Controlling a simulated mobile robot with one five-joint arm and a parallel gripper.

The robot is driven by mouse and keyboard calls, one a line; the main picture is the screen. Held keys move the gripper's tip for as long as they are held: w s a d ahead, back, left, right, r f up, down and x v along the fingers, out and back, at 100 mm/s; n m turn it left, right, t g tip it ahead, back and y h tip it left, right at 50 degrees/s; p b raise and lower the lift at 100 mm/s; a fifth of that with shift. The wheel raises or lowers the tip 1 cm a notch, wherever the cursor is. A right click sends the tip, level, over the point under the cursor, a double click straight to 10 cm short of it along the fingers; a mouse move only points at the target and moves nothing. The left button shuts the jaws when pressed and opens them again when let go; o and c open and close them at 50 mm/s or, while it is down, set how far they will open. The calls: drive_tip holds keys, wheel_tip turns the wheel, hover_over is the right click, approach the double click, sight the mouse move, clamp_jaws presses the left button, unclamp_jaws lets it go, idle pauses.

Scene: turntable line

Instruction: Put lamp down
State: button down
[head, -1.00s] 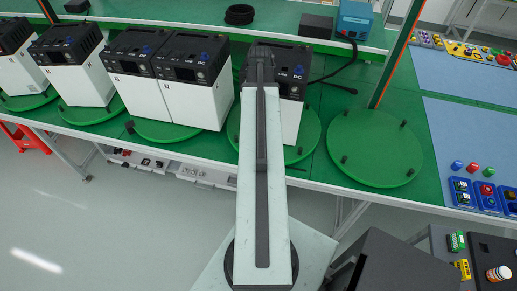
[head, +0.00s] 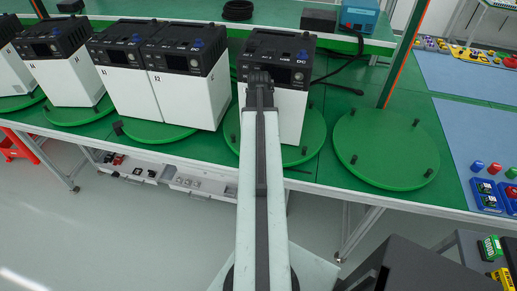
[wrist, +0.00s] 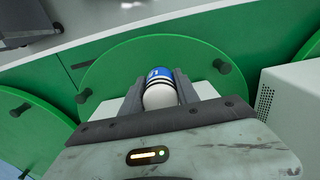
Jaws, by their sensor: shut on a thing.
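My gripper (wrist: 158,90) is shut on the lamp (wrist: 158,88), a small rounded piece with a white end and a blue band. The lamp sits between the two dark fingers in the wrist view, above a green round turntable (wrist: 120,72). Whether it touches anything below is hidden. In the head view my gripper (head: 260,76) is in front of a black-topped white box (head: 290,110) marked DC. My arm hides the lamp there.
Several similar boxes (head: 183,95) stand on turntables to the left. An empty turntable (head: 385,150) with dark pegs is to the right. An orange-edged post (head: 402,60) rises behind it. Blue mats (head: 480,130) with coloured parts lie at far right.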

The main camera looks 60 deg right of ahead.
drive_tip(key=shift+f+b, duration=2.05)
drive_tip(key=shift+f, duration=0.35)
drive_tip(key=c, duration=0.9)
unclamp_jaws()
drive_tip(key=shift+r, duration=0.15)
drive_tip(key=r+p, duration=0.8)
drive_tip(key=shift+s+a, duration=0.25)
drive_tip(key=shift+a, duration=0.15)
drive_tip(key=shift+f, duration=0.15)
